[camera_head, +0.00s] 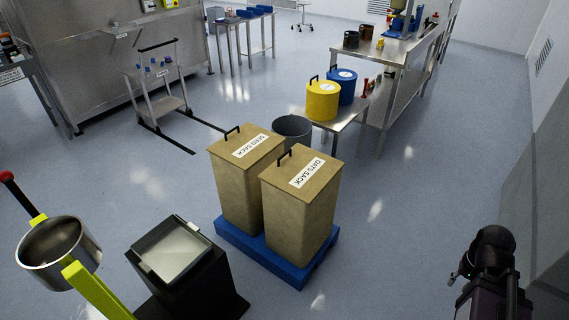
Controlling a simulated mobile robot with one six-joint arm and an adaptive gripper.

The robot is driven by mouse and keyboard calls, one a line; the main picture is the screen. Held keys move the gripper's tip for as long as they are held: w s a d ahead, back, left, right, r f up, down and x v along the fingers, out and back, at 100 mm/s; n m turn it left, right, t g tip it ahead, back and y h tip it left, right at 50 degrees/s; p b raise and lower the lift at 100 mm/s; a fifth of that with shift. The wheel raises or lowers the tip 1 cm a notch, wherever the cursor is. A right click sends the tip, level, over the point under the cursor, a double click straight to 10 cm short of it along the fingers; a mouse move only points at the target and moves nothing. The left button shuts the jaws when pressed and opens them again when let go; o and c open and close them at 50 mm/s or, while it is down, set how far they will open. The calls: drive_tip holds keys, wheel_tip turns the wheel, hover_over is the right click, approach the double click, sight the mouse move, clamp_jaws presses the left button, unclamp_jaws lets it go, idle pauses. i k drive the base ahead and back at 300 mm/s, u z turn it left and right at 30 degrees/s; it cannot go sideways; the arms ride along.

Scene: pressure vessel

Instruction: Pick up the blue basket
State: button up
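A round blue container (347,87) with a white label on top stands on a small metal table, right behind and beside a similar yellow container (322,101). It is the largest blue vessel in view; I cannot tell if it is the blue basket. Small blue bins (258,10) also sit on a far table at the top. Dark parts of my arm show at the lower right, far from these things. My gripper's fingers cannot be made out.
Two tan sacks, a seed sack (241,190) and an oats sack (303,212), stand on a blue pallet (290,273) in the centre. A grey bucket (292,129) is behind them. A dark stand (190,275) and steel pot (58,249) are at lower left. Floor at right is clear.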

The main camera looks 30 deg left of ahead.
sight(351, 38)
drive_tip(key=u, duration=0.1)
drive_tip(key=i, duration=3.5)
drive_tip(key=u, duration=0.7)
